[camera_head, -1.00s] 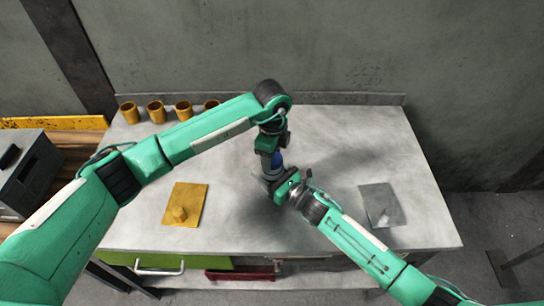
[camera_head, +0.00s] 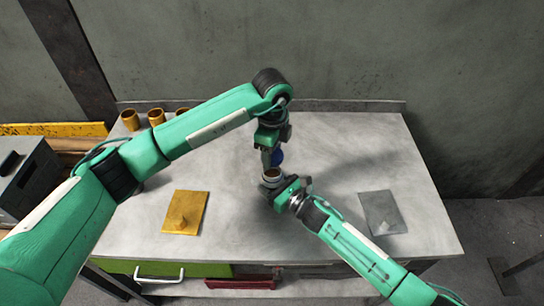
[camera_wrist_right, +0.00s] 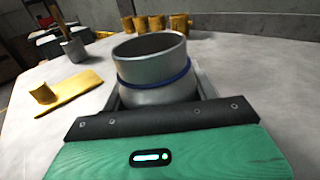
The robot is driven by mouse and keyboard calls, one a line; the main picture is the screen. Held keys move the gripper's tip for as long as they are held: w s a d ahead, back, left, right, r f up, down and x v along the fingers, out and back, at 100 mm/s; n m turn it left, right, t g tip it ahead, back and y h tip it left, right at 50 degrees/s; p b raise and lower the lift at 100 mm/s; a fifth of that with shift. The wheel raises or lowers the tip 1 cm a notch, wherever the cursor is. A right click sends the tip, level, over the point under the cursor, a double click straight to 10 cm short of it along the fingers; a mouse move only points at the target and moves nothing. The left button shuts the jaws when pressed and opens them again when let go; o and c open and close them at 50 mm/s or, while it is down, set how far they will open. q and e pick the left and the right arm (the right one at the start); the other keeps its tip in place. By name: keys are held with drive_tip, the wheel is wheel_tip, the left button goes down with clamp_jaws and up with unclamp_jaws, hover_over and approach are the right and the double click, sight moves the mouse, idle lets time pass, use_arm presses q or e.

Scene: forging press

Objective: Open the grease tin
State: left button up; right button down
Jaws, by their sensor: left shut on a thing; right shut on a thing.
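The grease tin (camera_wrist_right: 155,80) is a grey metal cylinder with a blue band, upright in the right wrist view. Its top is open, with no lid on it. In the head view the tin (camera_head: 272,178) shows a brownish inside. My right gripper (camera_head: 279,187) is shut around the tin's lower body; its fingers flank the tin. My left gripper (camera_head: 269,158) points down just above and behind the tin, shut on a blue lid (camera_head: 278,157). The lid is apart from the tin. The left gripper does not show in the wrist view.
Yellow cups (camera_head: 130,120) stand along the bench's back left. A yellow plate (camera_head: 192,205) with a yellow piece lies left; a grey plate (camera_head: 378,205) with a grey piece lies right. A grey pot (camera_wrist_right: 73,49) with a handle sticking out shows in the wrist view. The grey bench (camera_head: 340,150) has clear room between.

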drive_tip(key=shift+c, duration=1.6)
unclamp_jaws()
